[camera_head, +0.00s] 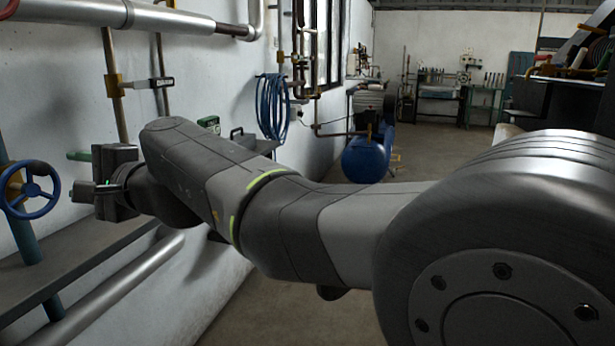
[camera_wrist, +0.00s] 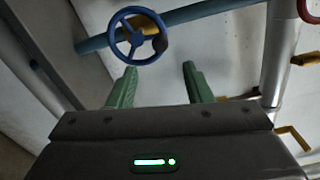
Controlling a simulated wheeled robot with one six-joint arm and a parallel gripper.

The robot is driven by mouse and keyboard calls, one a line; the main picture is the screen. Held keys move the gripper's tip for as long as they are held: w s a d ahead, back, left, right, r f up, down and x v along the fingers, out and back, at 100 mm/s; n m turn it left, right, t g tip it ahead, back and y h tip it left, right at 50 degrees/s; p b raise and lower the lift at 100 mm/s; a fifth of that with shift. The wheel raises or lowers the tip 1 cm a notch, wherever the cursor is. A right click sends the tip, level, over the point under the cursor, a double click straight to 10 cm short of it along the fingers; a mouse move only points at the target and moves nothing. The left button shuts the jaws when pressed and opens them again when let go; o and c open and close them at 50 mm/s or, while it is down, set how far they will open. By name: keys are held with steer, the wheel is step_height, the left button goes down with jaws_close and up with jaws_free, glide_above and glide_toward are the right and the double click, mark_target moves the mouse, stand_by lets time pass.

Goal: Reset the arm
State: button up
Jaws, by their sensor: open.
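My arm reaches across the head view from the lower right toward the wall at the left. In the wrist view the two green fingers of my gripper (camera_wrist: 159,86) stand wide apart with nothing between them. A blue handwheel (camera_wrist: 138,36) on a blue pipe shows just beyond the fingertips, apart from them. In the head view the same handwheel (camera_head: 31,190) is at the far left, and my gripper (camera_head: 75,172) is to the right of it, partly hidden by its own body and the wrist.
A dark shelf (camera_head: 80,255) runs along the wall below my gripper, with a silver pipe (camera_head: 130,275) beneath it. A blue hose coil (camera_head: 272,108) hangs behind the arm.

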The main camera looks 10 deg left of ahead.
mark_target(50, 166)
steer(key=a, duration=0.7)
steer(key=w+a, duration=0.1)
steer(key=a, duration=0.2)
steer(key=shift+a, duration=0.3)
steer(key=shift+w+a+r+m+p, duration=0.1)
steer(key=shift+w+a+m+p, duration=0.15)
steer(key=shift+m+p, duration=0.2)
steer(key=shift+w+d+m+p, duration=0.25)
steer(key=shift+w+m+p, duration=0.15)
steer(key=shift+m+p, duration=0.55)
steer(key=f+m+p, duration=0.1)
steer(key=m+p, duration=0.2)
steer(key=m, duration=0.1)
steer(key=w+f+m+p, duration=0.1)
steer(key=m+p, duration=0.2)
steer(key=m, duration=0.1)
steer(key=w+f+m+p, duration=0.1)
steer(key=m+p, duration=0.2)
steer(key=shift+w+d+f+m, duration=0.1)
steer(key=shift+f+m, duration=0.25)
steer(key=shift+m, duration=0.05)
steer(key=shift+f+m+p, duration=0.4)
steer(key=shift+m+p, duration=0.2)
steer(key=shift+m, duration=0.25)
steer(key=shift+f+m+p, duration=0.4)
steer(key=shift+m+p, duration=0.15)
steer(key=shift+m, duration=0.3)
